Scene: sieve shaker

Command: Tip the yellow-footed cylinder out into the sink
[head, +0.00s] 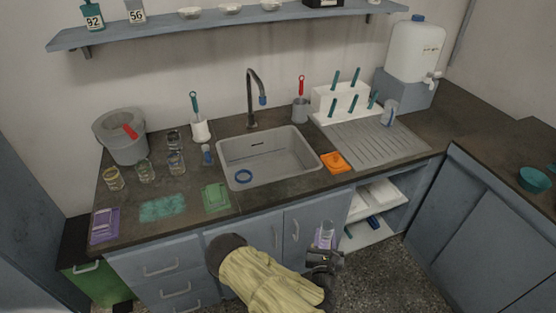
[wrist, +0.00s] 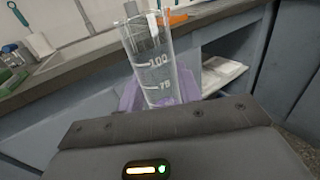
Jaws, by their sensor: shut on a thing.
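A clear graduated cylinder (head: 327,228) with white marks is in my gripper (head: 323,242), in front of the lower cabinets and below the counter edge. In the wrist view, the cylinder (wrist: 150,55) leans slightly, and its 100 and 75 marks show. Purple parts flank its lower end; I cannot tell whether they are fingers or a foot. No yellow foot is visible. I cannot make out any liquid.
A tall tap (head: 251,95) stands behind the sink. Several glass jars stand further left. A white peg rack (head: 342,100) and ribbed drainer (head: 385,145) are at the right. An open shelf (head: 368,232) is beside my gripper.

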